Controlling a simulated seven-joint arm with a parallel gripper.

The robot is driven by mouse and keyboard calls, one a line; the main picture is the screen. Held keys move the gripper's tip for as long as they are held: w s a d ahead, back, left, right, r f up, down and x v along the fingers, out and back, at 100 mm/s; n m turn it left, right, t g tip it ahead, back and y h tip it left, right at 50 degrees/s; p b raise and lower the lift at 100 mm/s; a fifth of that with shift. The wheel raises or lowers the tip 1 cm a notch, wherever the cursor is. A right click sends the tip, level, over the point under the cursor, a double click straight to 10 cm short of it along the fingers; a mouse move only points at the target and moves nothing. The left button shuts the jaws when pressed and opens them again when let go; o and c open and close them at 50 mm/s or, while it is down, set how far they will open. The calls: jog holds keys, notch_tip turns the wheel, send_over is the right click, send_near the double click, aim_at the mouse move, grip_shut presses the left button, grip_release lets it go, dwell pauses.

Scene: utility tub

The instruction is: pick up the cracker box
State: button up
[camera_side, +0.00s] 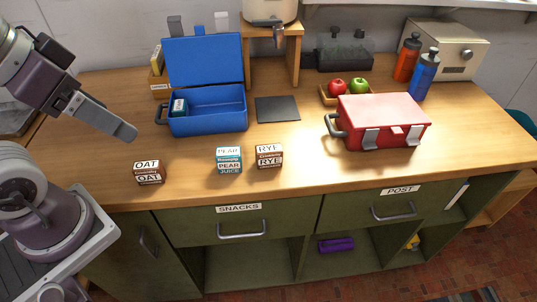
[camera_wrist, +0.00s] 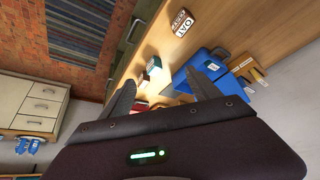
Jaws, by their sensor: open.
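Two small brown and white boxes stand on the wooden counter: one marked OAT (camera_side: 150,172) at left, one marked RYE (camera_side: 269,156) near the middle. Their smaller print is hard to read, so I cannot tell which is the cracker box. A teal and white box marked PEAR JUICE (camera_side: 229,160) stands just left of the RYE box. My gripper (camera_side: 128,132) is in the air at the left, above and behind the OAT box, touching nothing. In the wrist view my gripper (camera_wrist: 160,80) is open and empty, with the OAT box (camera_wrist: 183,23) beyond it.
A shut red case (camera_side: 385,115) is at right. Behind it are a fruit tray (camera_side: 328,98) and bottles (camera_side: 408,58). A dark mat (camera_side: 277,109) lies mid-counter. The front strip between OAT and PEAR is clear.

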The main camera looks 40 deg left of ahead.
jog(key=shift+o, duration=1)
